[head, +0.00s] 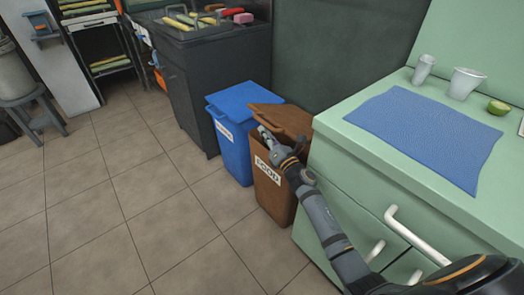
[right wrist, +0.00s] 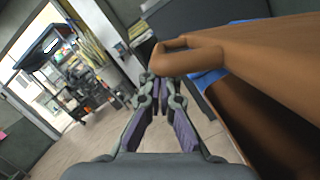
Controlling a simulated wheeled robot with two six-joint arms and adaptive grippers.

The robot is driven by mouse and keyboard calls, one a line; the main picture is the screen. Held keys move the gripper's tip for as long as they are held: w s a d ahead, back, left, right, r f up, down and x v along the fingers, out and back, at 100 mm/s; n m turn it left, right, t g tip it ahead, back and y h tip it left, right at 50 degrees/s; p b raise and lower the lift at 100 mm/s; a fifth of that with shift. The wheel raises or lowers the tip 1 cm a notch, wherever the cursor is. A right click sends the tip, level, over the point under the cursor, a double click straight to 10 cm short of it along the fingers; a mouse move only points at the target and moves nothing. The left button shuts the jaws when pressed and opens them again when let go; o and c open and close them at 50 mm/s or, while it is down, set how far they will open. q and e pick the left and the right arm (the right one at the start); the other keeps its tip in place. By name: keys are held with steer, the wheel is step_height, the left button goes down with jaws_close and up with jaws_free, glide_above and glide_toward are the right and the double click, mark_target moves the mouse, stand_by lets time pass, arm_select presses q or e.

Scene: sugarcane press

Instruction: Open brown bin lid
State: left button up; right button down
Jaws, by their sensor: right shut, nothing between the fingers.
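The brown bin (head: 272,193) with a FOOD label stands between the blue bin and the green counter. Its brown lid (head: 283,117) looks tilted in the head view; in the right wrist view the lid (right wrist: 265,55) spans the upper right, its lip (right wrist: 185,58) just beyond my fingers, with dark brown below it. I cannot tell for sure how far it is open. My right gripper (head: 264,132) is at the bin's front top edge, shut and empty; its fingers also show in the right wrist view (right wrist: 160,108). Contact with the lid is unclear. My left gripper is out of view.
A blue bin (head: 237,150) with a blue lid stands left of the brown one. The green counter (head: 340,140) stands close on the right, with a blue mat (head: 425,135) and white cups. A dark cabinet (head: 195,105) is behind left. The tiled floor in front is clear.

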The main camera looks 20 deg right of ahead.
step_height(320, 180, up, 10)
stand_by(0.7)
